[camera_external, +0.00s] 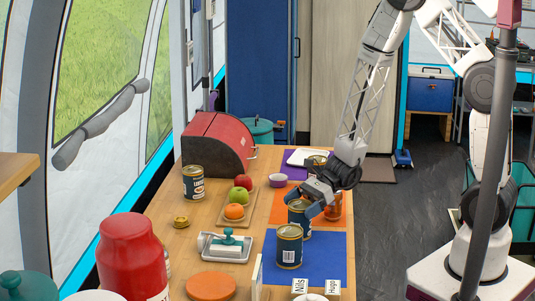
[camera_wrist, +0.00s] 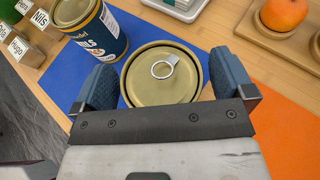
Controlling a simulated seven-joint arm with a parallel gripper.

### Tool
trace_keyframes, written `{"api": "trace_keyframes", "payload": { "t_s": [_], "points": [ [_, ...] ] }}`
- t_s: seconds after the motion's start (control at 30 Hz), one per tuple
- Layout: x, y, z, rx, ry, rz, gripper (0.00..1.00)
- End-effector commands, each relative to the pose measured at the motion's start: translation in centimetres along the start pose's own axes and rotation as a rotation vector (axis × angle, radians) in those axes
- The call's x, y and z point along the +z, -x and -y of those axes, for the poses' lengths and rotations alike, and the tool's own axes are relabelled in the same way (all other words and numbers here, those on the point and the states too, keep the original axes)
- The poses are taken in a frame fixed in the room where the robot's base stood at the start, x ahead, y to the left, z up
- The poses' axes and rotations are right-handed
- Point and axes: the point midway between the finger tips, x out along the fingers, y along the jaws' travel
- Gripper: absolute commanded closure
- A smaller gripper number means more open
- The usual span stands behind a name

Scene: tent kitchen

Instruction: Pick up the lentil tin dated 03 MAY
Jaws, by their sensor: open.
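A tin with a gold ring-pull lid (camera_wrist: 160,88) sits between the two dark blue fingers of my gripper (camera_wrist: 165,70) in the wrist view. The fingers are open, one on each side of it. In the external view my gripper (camera_external: 311,198) is over this blue-labelled tin (camera_external: 300,222), partly hiding it. A second blue-labelled tin (camera_external: 289,249) stands on the blue mat, and it also shows in the wrist view (camera_wrist: 92,35). Another tin (camera_external: 193,184) stands at the table's left, and one (camera_external: 316,161) is behind my arm. I cannot read a date on any tin.
An orange-red jar (camera_external: 334,208) stands close right of my gripper. A board with fruit (camera_external: 237,198), a white tray (camera_external: 224,247) and a red bread bin (camera_external: 217,144) are to the left. Name blocks (camera_external: 302,288) stand at the front of the blue mat (camera_external: 328,260).

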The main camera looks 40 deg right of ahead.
Motion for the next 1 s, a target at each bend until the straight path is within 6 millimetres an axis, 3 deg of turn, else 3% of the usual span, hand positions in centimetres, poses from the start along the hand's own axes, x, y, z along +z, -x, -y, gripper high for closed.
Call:
{"api": "trace_keyframes", "payload": {
  "t_s": [0.17,0.7,1.0],
  "points": [
    [0.0,0.01,0.0,0.0,0.0,0.0,0.0],
    [0.02,0.01,0.02,0.0,0.0,0.0,0.8],
    [0.08,0.04,0.02,0.0,0.001,0.0,0.8]
  ]
}}
